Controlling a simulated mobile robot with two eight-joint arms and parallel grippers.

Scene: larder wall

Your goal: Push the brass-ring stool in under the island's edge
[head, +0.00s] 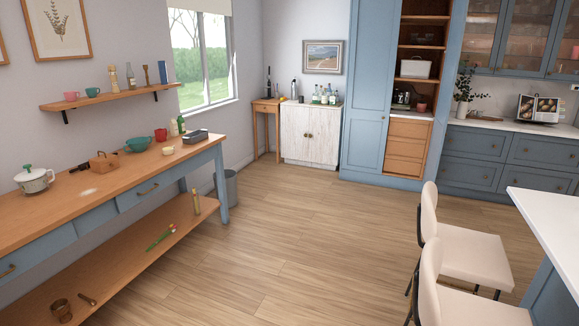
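Two cream stools with dark legs stand at the lower right, beside the island (548,222) with its white top and blue side. The farther stool (466,254) shows its backrest, seat and some of its legs. The nearer stool (478,308) is cut off by the bottom edge of the picture. Both backrests are on the left, away from the island. No brass ring shows on either stool, so I cannot tell which is the brass-ring one. Neither of my grippers is in view.
The wooden floor (300,235) is clear between the stools and the long workbench (110,190) on the left. A grey bin (231,188) stands by the workbench's far end. A tall blue larder cupboard (366,100) and blue drawers (475,148) line the back wall.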

